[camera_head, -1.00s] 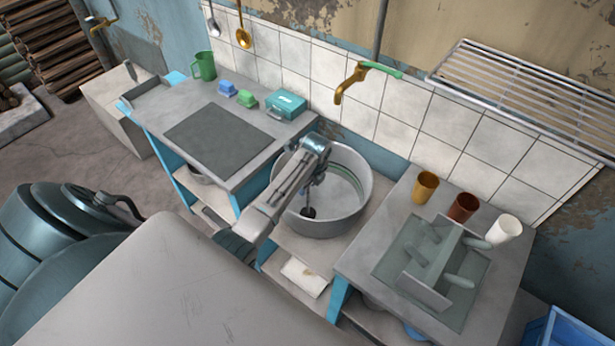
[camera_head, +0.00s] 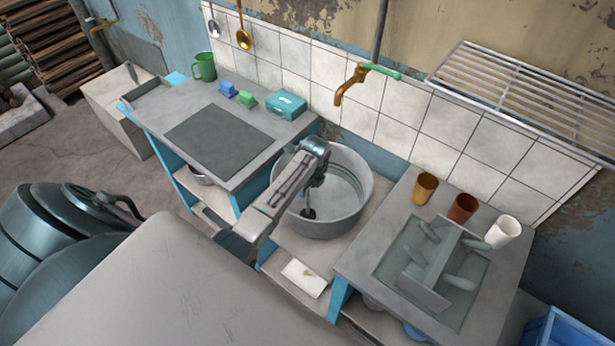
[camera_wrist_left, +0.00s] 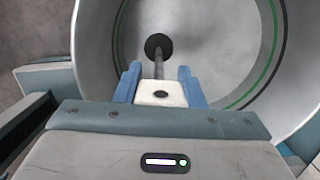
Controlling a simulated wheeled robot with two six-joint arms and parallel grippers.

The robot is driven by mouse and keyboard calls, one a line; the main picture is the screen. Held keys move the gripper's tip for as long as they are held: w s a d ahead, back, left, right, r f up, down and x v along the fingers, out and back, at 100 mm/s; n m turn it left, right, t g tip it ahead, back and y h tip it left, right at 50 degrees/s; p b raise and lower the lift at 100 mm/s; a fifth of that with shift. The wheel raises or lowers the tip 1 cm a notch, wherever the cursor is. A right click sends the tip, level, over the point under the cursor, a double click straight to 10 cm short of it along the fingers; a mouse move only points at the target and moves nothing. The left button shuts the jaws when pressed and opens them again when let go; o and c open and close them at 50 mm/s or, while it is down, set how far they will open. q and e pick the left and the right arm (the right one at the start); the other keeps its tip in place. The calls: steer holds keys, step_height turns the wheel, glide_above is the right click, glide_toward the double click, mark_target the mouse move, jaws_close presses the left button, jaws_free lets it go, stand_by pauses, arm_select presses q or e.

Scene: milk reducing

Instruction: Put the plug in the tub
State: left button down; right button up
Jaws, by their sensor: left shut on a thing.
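The tub (camera_head: 318,229) is a round grey metal basin with a green line inside, between the two counters; its inner wall also shows in the left wrist view (camera_wrist_left: 286,62). The plug (camera_head: 308,213) is a dark disc on a stem, inside the tub's outline. In the left wrist view the disc of the plug (camera_wrist_left: 158,46) lies beyond the blue fingertips, its stem leading back to a white block between them. My left gripper (camera_wrist_left: 160,84) is shut on the plug's handle end. My right gripper is out of view.
A brass tap (camera_head: 350,82) is on the tiled wall behind the tub. The left counter (camera_head: 165,110) holds a green mug and small boxes. The right counter (camera_head: 365,250) holds several cups and a rack. A wire shelf (camera_head: 530,95) hangs at the upper right.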

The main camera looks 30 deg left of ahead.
arm_select(q)
steer(key=shift+f+p, duration=0.1)
steer(key=shift+p, duration=0.2)
stand_by(0.5)
steer(key=shift+c, duration=1)
jaws_free()
steer(key=shift+r+p, duration=1.15)
steer(key=shift+r, duration=2.6)
